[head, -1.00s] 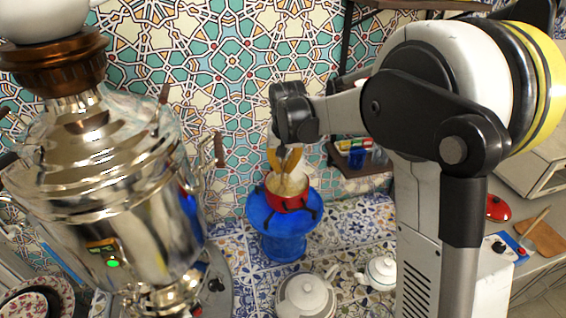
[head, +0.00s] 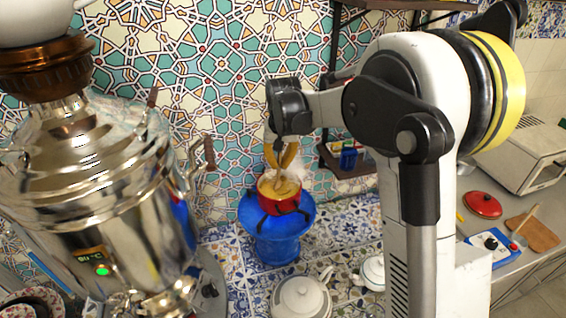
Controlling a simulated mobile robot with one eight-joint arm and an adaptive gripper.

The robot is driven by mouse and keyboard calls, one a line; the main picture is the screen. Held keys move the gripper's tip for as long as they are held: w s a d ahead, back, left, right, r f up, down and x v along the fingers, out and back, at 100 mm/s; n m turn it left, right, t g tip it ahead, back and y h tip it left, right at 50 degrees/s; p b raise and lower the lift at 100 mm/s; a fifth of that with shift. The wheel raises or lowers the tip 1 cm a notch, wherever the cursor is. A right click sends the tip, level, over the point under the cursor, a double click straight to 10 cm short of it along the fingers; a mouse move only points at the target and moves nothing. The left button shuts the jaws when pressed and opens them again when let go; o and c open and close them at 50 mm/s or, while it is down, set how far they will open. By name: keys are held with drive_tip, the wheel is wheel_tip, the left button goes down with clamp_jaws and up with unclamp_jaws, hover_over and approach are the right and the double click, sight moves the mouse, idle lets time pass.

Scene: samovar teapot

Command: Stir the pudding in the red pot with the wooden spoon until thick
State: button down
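The red pot (head: 268,201) stands on a blue pedestal stand (head: 279,243). Pale yellow pudding (head: 288,188) shows inside it, and whitish steam rises at its right. My gripper (head: 281,168) points down directly over the pot, its yellow-orange fingers just above the pudding. A thin greyish shape runs from the fingers into the pudding; it is too small to tell whether it is the wooden spoon or part of the fingers, so the grip is unclear. A light wooden stick (head: 522,218), perhaps a utensil, lies on a brown board (head: 541,236) on the right counter.
A large shiny samovar (head: 90,190) stands close at left, its handle towards the pot. A white teapot (head: 300,298) and a smaller one (head: 372,272) stand in front of the stand. A shelf (head: 345,165) hangs behind. A red lid (head: 482,204) lies on the right counter.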

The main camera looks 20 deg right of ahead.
drive_tip(key=shift+s, duration=0.65)
